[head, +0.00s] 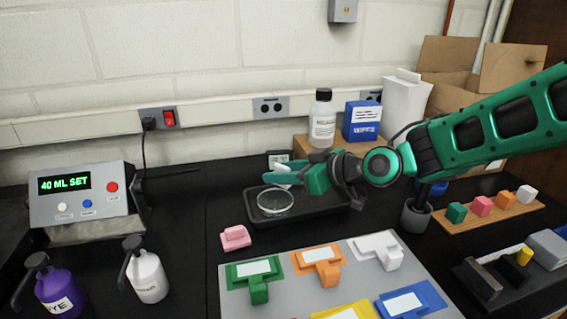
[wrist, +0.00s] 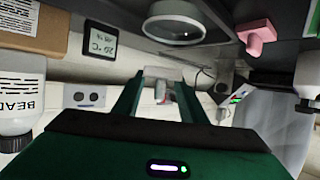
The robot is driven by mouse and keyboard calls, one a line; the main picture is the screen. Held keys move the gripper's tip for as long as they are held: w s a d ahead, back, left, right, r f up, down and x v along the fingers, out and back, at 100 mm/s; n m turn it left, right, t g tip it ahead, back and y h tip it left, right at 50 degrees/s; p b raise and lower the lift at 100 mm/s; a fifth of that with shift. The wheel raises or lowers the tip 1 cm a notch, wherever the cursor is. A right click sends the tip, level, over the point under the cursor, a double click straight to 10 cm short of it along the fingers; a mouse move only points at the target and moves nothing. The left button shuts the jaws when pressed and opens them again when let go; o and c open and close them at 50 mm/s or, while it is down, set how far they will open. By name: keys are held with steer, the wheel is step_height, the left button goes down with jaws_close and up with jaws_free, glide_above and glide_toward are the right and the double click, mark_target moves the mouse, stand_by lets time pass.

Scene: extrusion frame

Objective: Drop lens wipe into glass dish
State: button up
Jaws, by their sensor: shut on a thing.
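The glass dish (head: 275,203) is a clear round dish in a shallow black tray (head: 325,210). It also shows in the wrist view, at the top (wrist: 174,30). My gripper (head: 278,174) is green and is shut on a small white lens wipe (head: 283,170). In the head view it is just above the dish, towards its far rim, apart from the dish. In the wrist view the pale wipe (wrist: 158,73) shows between the two fingertips (wrist: 158,88). The fingers hide part of the wipe. The dish looks empty.
A small display (head: 278,158) stands behind the tray. A white bottle (head: 322,122) and a blue box (head: 361,120) stand on a wooden block behind. A pink block (head: 235,237) lies front left of the tray. A grey board (head: 366,258) with coloured pieces lies in front.

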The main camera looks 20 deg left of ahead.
steer(key=shift+f, duration=0.5)
steer(key=o, duration=1.2)
steer(key=v, duration=1)
steer(key=shift+s+d, duration=0.1)
steer(key=shift+d, duration=0.3)
